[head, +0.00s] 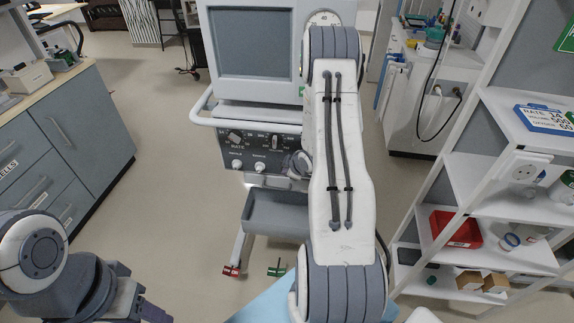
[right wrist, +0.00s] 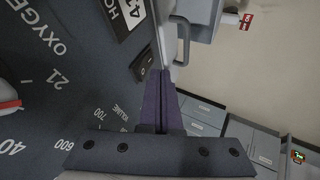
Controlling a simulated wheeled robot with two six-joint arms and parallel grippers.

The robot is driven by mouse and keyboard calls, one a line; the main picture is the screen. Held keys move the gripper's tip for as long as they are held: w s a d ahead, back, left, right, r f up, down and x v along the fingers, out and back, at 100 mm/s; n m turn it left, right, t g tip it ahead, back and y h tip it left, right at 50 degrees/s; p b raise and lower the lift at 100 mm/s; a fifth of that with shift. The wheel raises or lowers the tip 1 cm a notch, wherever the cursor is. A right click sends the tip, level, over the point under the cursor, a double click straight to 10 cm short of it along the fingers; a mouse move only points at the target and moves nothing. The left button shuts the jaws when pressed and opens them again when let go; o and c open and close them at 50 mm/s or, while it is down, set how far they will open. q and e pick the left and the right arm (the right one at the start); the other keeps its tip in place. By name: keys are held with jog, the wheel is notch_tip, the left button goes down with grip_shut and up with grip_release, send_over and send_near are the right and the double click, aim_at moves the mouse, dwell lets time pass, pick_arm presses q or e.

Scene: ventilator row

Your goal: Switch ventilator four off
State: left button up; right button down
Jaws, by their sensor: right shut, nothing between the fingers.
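The ventilator (head: 250,45) stands ahead in the head view, with a grey screen above a dark control panel (head: 236,157) of knobs. My right arm covers the panel's right part. In the right wrist view, the panel (right wrist: 60,85) fills the left side, with oxygen and volume markings. A small dark rocker switch (right wrist: 143,68) sits by the panel's edge. My right gripper (right wrist: 160,74) is shut and empty, its purple fingertips close beside the switch; I cannot tell whether they touch it. My left gripper (head: 140,304) shows only partly at the lower left, its jaws unclear.
A drawer cabinet (head: 75,130) stands at the left. White shelves (head: 480,185) with a red bin (head: 456,229) stand at the right. A grey tray (head: 272,213) hangs below the panel. A white handle bar (head: 207,117) runs before the screen. Open floor lies left of the ventilator.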

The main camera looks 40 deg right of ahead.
jog(key=shift+w+d, duration=0.4)
jog(key=shift+w+d+r, duration=0.1)
jog(key=shift+w+d, duration=0.15)
jog(key=shift+r, duration=0.1)
jog(key=shift+r+p, duration=0.65)
jog(key=shift+r, duration=0.05)
